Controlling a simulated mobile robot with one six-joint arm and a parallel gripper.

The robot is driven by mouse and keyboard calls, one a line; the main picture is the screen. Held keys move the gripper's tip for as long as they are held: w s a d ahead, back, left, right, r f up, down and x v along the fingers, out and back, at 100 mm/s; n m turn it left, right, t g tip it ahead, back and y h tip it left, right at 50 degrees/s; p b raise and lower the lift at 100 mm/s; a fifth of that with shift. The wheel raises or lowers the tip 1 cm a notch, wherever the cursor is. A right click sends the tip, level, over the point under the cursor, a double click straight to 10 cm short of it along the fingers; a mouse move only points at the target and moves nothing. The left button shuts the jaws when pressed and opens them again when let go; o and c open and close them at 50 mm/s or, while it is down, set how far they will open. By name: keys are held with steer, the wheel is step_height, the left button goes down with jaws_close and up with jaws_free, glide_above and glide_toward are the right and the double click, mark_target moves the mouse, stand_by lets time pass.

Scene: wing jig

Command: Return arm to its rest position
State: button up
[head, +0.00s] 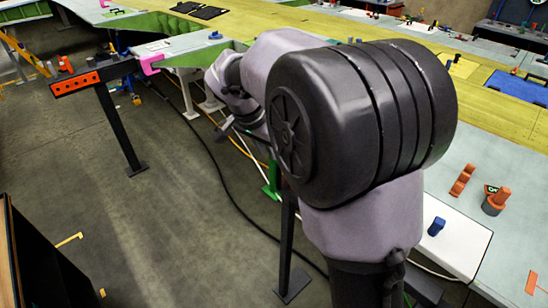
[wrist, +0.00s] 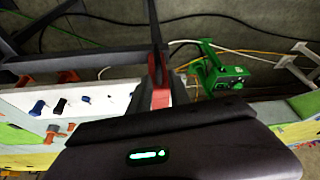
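My arm (head: 350,120) fills the middle of the head view, with its large dark joint close to the camera. It reaches away to the left, along the edge of the wing jig (head: 480,140). Its far end is small and partly hidden behind my own links there. In the wrist view the dark housing of my gripper (wrist: 180,145), with a green light, covers the lower middle.
An orange bar on a black stand (head: 75,83) stands at left, over open grey floor (head: 160,210). A blue part (head: 436,226) and an orange part (head: 497,200) lie on the right work surface. A green device (wrist: 225,75) and cables show in the wrist view.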

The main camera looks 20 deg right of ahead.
steer(key=shift+v, duration=0.85)
steer(key=s+a+f+n+t+y+b, duration=0.1)
steer(key=s+a+f+n+y+b, duration=0.1)
steer(key=s, duration=0.7)
steer(key=s+a+f+n+t+y+b, duration=0.1)
steer(key=s+a+n+y+b, duration=0.1)
steer(key=s+a, duration=0.3)
steer(key=s+a+f+n+t+y+b, duration=0.1)
steer(key=s+a+f+n+y+b, duration=0.1)
steer(key=s, duration=1)
steer(key=shift+s+a+f+n+b, duration=0.3)
steer(key=shift+a+f+n+b, duration=0.1)
steer(key=shift+a+n+b, duration=0.45)
